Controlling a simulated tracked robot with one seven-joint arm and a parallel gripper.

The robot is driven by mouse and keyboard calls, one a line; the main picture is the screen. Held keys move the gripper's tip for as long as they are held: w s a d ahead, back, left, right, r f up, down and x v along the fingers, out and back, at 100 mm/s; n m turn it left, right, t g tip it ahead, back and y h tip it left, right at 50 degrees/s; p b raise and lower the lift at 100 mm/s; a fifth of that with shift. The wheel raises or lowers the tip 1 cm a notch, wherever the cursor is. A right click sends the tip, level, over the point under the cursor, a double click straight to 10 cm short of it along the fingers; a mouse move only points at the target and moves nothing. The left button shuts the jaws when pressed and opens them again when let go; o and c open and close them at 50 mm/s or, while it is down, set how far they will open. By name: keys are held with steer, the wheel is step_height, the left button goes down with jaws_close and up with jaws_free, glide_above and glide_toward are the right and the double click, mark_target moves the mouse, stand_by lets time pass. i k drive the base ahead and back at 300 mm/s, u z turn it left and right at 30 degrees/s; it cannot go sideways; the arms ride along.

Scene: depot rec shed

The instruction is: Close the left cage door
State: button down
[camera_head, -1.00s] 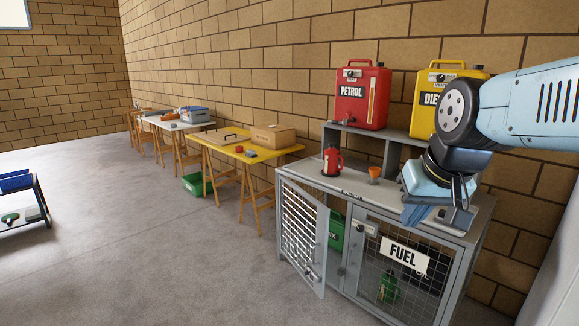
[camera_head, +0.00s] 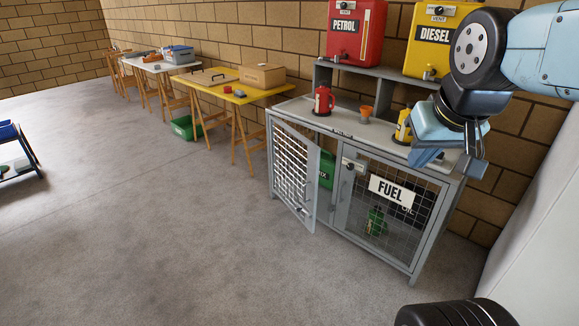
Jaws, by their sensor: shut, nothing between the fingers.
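The left cage door (camera_head: 294,179) is a grey-framed wire mesh door on the front of the grey fuel cage (camera_head: 344,139). It stands part open, swung out toward the lower middle of the view, with a small handle low on its free edge. The right cage door (camera_head: 388,220) carries a FUEL sign and looks shut. My gripper (camera_head: 450,162) is shut and empty. It shows in front of the right end of the cage top, up and to the right of the left door and apart from it.
A red can (camera_head: 323,100), an orange funnel (camera_head: 366,113) and a yellow container (camera_head: 404,127) stand on the cage top. Red petrol (camera_head: 356,30) and yellow diesel (camera_head: 440,45) tanks sit on a shelf behind. A yellow table (camera_head: 215,88) stands to the left. The floor before the door is clear.

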mark_target(310, 187)
steer(key=z, duration=0.25)
steer(key=i, duration=1.2)
steer(key=u, duration=0.55)
